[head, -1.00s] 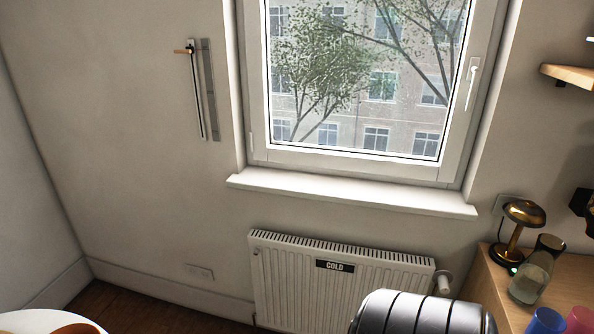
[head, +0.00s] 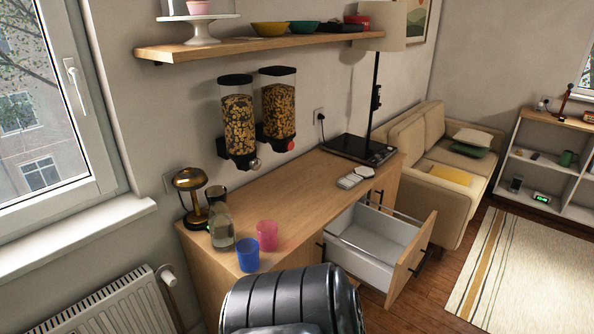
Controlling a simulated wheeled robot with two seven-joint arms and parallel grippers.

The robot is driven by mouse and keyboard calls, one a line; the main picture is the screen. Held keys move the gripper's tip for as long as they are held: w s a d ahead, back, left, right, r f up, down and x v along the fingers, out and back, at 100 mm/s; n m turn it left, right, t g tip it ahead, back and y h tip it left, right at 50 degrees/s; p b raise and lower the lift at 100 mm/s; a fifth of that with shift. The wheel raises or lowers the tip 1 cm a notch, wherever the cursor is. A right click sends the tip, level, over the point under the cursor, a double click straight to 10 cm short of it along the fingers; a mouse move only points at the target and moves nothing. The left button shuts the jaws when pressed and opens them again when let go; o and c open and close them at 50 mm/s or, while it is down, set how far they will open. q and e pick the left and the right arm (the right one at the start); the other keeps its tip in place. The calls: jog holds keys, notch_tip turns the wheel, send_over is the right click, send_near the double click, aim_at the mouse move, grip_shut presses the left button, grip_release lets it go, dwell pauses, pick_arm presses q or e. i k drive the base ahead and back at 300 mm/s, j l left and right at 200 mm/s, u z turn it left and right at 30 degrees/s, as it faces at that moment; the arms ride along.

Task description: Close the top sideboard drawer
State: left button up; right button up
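The wooden sideboard (head: 310,187) stands against the wall in the head view. Its top drawer (head: 410,262) is pulled well out, with a wooden front, a dark handle and a pale inside that looks empty. Another dark handle shows at the sideboard's right end. The lower front of the sideboard is partly hidden by the drawer and by a dark ribbed part of my own body. Neither of my grippers shows in the view.
On the sideboard top stand a brass lamp (head: 190,190), a glass bottle (head: 221,228), a blue cup (head: 248,254) and a pink cup (head: 267,235). A beige sofa (head: 440,150) and a striped rug (head: 520,270) lie to the right. Wood floor shows beside the drawer.

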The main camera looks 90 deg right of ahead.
aim_at(384, 251)
jog(key=z, duration=3.6)
